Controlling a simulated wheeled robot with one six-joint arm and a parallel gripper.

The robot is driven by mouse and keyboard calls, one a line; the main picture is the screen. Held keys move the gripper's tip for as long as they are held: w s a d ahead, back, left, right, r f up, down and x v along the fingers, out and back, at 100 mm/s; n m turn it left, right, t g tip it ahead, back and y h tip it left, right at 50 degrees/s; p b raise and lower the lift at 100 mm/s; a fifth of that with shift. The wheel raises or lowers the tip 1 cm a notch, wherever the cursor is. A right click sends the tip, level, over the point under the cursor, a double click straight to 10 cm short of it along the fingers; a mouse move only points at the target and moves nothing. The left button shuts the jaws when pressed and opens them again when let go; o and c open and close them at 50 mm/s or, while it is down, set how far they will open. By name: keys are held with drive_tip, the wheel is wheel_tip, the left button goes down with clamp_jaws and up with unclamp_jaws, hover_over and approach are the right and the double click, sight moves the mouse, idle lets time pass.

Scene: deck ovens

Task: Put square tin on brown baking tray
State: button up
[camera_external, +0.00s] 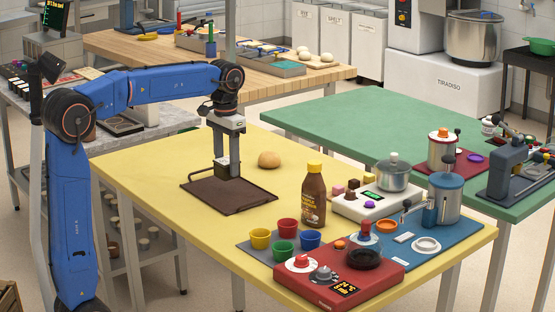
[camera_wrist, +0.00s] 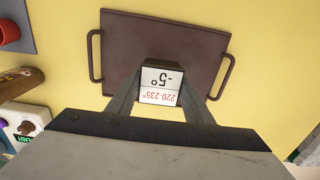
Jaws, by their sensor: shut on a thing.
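The brown baking tray (camera_external: 245,200) lies flat on the yellow table, with a handle at each end; it also shows in the wrist view (camera_wrist: 200,35). My gripper (camera_external: 228,160) points down over the tray. Its fingers (camera_wrist: 165,90) are shut on a small square-sided tin (camera_wrist: 162,78). The face toward the wrist camera is white, with dark and red temperature markings. The tin (camera_external: 222,170) is above the tray's area and looks upright. I cannot tell whether its underside touches the tray.
A bread roll (camera_external: 269,160) sits just behind the tray. A brown sauce bottle (camera_external: 314,198) with a yellow cap stands to the right. Coloured cups (camera_external: 286,228), a red device (camera_external: 335,283) and a scale with a pot (camera_external: 392,175) crowd the right side. The table's left part is clear.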

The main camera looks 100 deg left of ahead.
sight(227, 176)
drive_tip(key=shift+f, duration=2.2)
drive_tip(key=shift+f, duration=0.15)
drive_tip(key=o, duration=1.2)
wheel_tip(227, 176, up, 12)
drive_tip(key=shift+r, duration=0.15)
